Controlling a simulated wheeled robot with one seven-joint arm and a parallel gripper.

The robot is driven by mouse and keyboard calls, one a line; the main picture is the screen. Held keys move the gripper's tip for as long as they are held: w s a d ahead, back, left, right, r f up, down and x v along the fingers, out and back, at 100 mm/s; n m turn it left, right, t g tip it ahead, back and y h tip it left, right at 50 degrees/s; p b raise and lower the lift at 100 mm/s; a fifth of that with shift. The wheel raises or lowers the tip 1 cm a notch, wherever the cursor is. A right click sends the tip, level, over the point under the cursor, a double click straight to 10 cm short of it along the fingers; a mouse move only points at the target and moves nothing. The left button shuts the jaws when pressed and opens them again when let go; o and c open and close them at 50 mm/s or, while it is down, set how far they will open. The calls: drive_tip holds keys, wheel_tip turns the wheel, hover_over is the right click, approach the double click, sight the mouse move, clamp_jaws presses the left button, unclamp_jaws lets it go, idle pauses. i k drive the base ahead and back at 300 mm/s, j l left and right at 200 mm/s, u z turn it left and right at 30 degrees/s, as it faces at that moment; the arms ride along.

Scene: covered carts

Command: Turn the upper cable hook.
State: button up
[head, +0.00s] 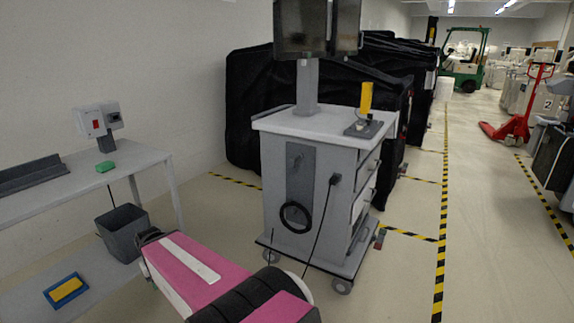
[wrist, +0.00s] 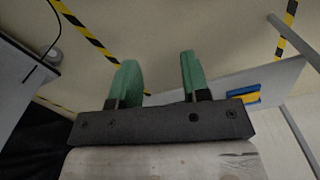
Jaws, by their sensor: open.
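A grey cart (head: 275,180) stands in the middle of the head view. A dark grey panel (head: 300,178) is on its near side. The upper cable hook (head: 297,160) is a small dark part near the top of this panel; its exact turn is too small to tell. A black cable coil (head: 295,216) hangs lower on the panel. My gripper (wrist: 156,82) shows in the wrist view with its two green fingers apart and nothing between them. It points at the floor, away from the hook. The hook is not visible in the wrist view.
A plug (head: 335,179) with a hanging cable is right of the panel. Black covered carts (head: 240,115) stand behind. Floor is free right of the cart.

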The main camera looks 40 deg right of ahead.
sight(299, 156)
drive_tip(key=z, duration=1.75)
